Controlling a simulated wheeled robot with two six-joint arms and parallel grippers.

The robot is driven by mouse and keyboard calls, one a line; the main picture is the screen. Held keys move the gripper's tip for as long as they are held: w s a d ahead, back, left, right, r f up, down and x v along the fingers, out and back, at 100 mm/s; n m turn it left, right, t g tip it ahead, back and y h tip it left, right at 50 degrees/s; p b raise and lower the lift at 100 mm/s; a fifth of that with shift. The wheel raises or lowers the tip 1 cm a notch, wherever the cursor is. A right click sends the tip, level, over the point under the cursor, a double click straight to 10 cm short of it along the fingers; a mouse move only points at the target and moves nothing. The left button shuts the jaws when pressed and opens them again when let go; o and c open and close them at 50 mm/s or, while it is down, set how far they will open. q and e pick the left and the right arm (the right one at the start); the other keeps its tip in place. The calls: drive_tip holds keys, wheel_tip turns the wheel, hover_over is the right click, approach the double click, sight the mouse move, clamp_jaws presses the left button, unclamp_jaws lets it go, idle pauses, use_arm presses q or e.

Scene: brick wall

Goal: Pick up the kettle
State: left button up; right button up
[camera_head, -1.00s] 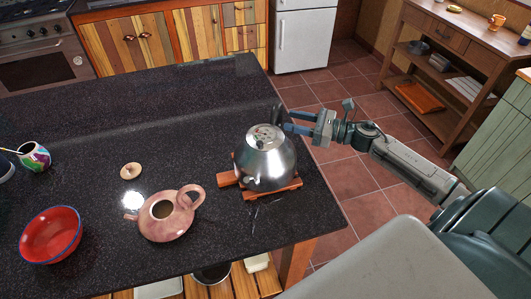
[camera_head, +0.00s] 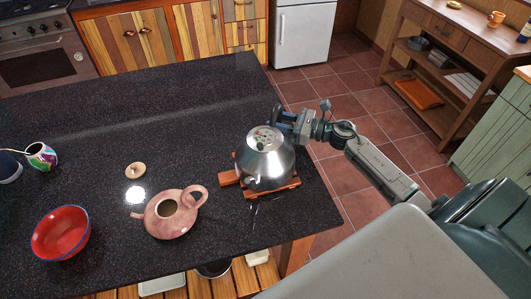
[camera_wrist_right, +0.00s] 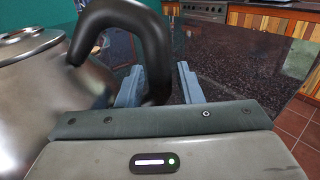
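The shiny metal kettle (camera_head: 266,165) stands on a wooden trivet (camera_head: 229,178) near the right end of the dark counter. Its black handle arches large across the right wrist view (camera_wrist_right: 118,12), with the kettle body (camera_wrist_right: 38,95) at the left. My right gripper (camera_head: 284,120) is at the handle side of the kettle. In the right wrist view my right gripper (camera_wrist_right: 160,86) has its two blue fingers apart, with a downward part of the handle between them. A gap shows, so it does not look clamped. My left gripper is not in view.
A pink clay teapot (camera_head: 172,218) stands left of the kettle, with its lid (camera_head: 135,170) lying apart. A red bowl (camera_head: 60,232) and a painted cup (camera_head: 42,155) are further left. The counter (camera_head: 180,125) behind the kettle is clear.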

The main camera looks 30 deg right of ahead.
clamp_jaws()
idle(1.1)
drive_tip(key=shift+r, duration=0.1)
